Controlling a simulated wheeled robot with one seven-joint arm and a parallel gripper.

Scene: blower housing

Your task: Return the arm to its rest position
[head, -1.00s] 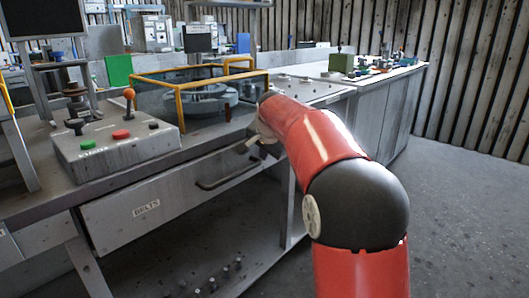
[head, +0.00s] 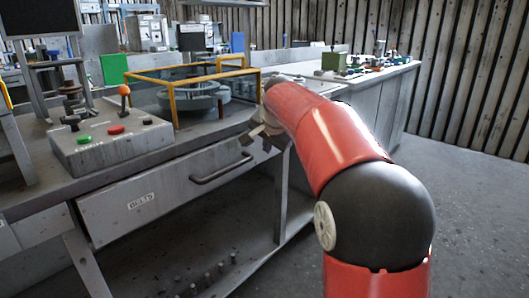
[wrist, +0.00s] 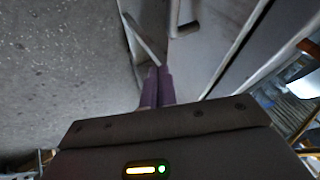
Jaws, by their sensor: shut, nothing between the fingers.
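My red and black arm (head: 345,150) reaches forward from the lower right of the head view. My gripper (head: 246,147) is at its far end, in front of the bench edge, just above and right of the drawer handle (head: 222,165). In the wrist view my gripper (wrist: 158,72) shows two dark fingers pressed together with nothing between them. The drawer front (head: 175,189) with the BELTS label looks closed, and its handle appears apart from my fingers. The arm hides part of the bench behind it.
A control box (head: 112,146) with green and red buttons and an orange-knobbed lever stands on the bench. A yellow-framed guard (head: 172,92) surrounds a round grey housing (head: 190,102). A second bench (head: 395,90) stands behind. The floor (head: 470,210) at the right is clear.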

